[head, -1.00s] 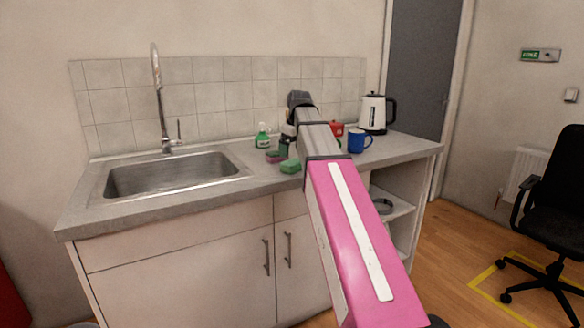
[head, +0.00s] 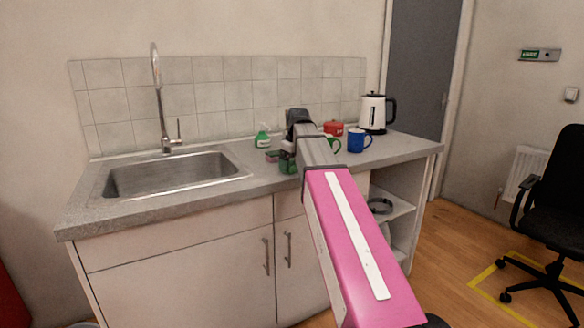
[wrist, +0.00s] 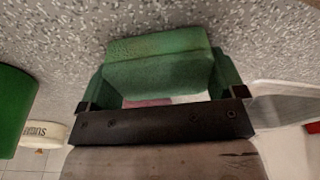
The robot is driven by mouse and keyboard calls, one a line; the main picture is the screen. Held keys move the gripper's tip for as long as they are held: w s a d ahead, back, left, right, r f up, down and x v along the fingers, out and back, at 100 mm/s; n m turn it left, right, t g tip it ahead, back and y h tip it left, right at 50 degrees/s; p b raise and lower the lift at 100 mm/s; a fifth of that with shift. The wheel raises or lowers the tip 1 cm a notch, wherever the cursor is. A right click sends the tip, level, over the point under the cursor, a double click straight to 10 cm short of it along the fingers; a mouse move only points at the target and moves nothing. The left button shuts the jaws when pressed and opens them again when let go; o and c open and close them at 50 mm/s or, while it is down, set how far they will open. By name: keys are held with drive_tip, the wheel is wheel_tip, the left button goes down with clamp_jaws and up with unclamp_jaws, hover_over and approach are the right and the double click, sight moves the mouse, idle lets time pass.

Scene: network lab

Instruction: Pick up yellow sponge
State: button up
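A green sponge (wrist: 160,65) with a slightly more olive top face lies on the speckled counter in the wrist view; no clearly yellow sponge shows. My gripper (wrist: 165,78) has its two green fingers far apart, one at each side of this sponge. Whether they touch it is unclear. In the head view my gripper (head: 289,160) is low over the counter near its front edge and hides most of the sponge there. A pinkish sponge (head: 272,156) lies just left of my gripper.
A green soap bottle (head: 262,138) stands behind. A green mug (head: 333,145), blue mug (head: 357,140), red container (head: 334,128) and kettle (head: 374,112) stand to the right. The sink (head: 170,177) is to the left. A jar marked sugar (wrist: 40,132) shows in the wrist view.

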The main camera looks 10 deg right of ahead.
sight(291, 161)
drive_tip(key=shift+r, duration=0.1)
drive_tip(key=shift+c, duration=0.4)
drive_tip(key=shift+r, duration=0.55)
wheel_tip(291, 161, up, 3)
drive_tip(key=shift+w+f, duration=0.1)
drive_tip(key=shift+f, duration=0.05)
drive_tip(key=s+a+r, duration=0.2)
drive_tip(key=a+r, duration=0.5)
drive_tip(key=a, duration=0.4)
drive_tip(key=shift+s+a, duration=0.2)
drive_tip(key=shift+s, duration=0.15)
